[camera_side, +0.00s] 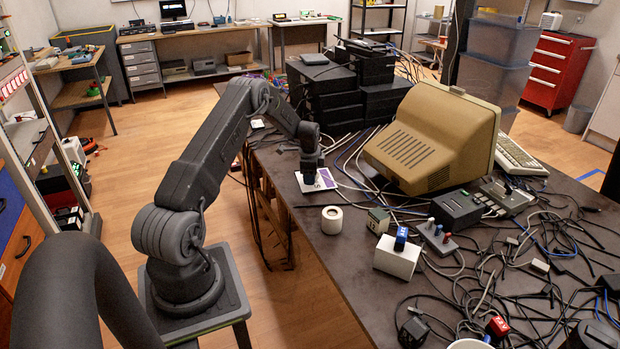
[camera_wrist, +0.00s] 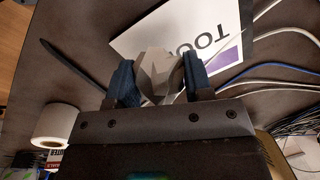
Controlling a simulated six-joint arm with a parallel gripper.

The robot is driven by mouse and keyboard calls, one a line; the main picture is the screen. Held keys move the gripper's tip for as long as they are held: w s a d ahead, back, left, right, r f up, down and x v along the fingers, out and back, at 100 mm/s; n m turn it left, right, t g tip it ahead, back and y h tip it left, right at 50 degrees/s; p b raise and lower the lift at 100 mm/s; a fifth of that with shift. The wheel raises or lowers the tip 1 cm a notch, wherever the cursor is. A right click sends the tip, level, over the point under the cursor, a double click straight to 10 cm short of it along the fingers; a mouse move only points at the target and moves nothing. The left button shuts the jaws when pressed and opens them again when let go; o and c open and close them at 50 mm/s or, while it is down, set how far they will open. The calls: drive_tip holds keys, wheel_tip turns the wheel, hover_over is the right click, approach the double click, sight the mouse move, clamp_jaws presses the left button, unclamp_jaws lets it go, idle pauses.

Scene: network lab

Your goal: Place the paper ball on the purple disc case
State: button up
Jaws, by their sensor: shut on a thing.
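My gripper (camera_side: 309,172) is over the near left part of the table. In the wrist view, its two blue fingers (camera_wrist: 160,68) are shut on the paper ball (camera_wrist: 157,78), a grey-white faceted lump. The ball cannot be made out in the side view. The purple disc case (camera_side: 326,178) is a flat white square with a purple part and dark lettering. It lies on the table just below my gripper, and in the wrist view it shows behind the ball and fingers (camera_wrist: 208,24). Whether the ball touches the case I cannot tell.
A white tape roll (camera_side: 331,220) stands nearer on the table and shows at left in the wrist view (camera_wrist: 55,126). A beige monitor (camera_side: 432,140) and black boxes (camera_side: 335,95) stand close by. Loose cables run right of the case. Bare table lies around the tape roll.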

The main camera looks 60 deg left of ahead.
drive_tip(key=shift+f, duration=0.65)
drive_tip(key=o, duration=0.9)
